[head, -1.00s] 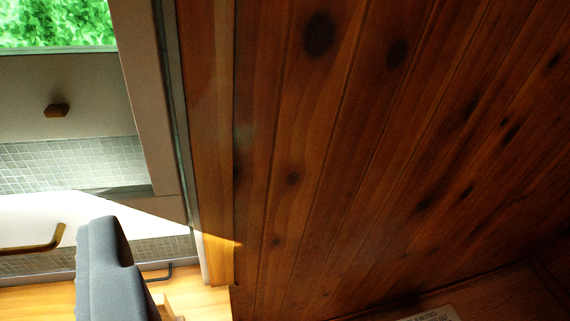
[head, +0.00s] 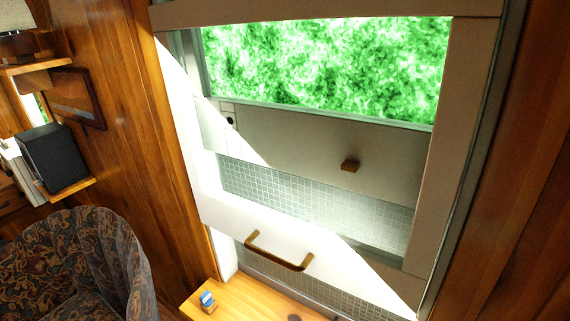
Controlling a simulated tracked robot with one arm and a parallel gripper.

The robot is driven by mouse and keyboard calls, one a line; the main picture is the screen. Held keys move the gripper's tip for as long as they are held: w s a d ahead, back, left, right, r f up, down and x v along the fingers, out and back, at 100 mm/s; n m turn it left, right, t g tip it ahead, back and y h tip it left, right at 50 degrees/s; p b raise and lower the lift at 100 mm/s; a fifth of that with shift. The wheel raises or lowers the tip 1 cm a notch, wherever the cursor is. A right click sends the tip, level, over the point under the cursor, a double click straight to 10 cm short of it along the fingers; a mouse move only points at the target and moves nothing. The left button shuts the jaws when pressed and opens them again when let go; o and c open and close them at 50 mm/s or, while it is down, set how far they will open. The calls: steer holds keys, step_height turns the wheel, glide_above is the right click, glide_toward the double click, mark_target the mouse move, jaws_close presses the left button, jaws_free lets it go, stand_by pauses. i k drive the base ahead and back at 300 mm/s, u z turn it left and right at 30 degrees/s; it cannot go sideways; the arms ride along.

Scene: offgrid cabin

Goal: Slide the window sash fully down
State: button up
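The window (head: 465,130) fills the middle and right of the head view, with a grey-beige frame. Green foliage shows through its upper opening. Below that is a grey rail with a small brown knob (head: 350,165), then a band of fine mesh (head: 310,205). A pale sash rail (head: 365,265) with a brass-brown bar handle (head: 280,252) lies lower. More mesh shows under this rail, above the wooden sill, so the rail stands apart from the sill. Sunlight falls on part of it. My gripper is not in view.
A wooden sill or ledge (head: 240,294) runs under the window, with a small blue item (head: 207,300) on it. A patterned armchair (head: 75,265) stands at lower left. A dark speaker-like box (head: 52,158) sits on a wall shelf. Plank walls flank the window.

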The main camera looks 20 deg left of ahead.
mark_target(394, 283)
steer(key=z, duration=1.25)
steer(key=k, duration=0.95)
steer(key=u, duration=1.3)
steer(key=i, duration=1.05)
steer(key=z, duration=0.05)
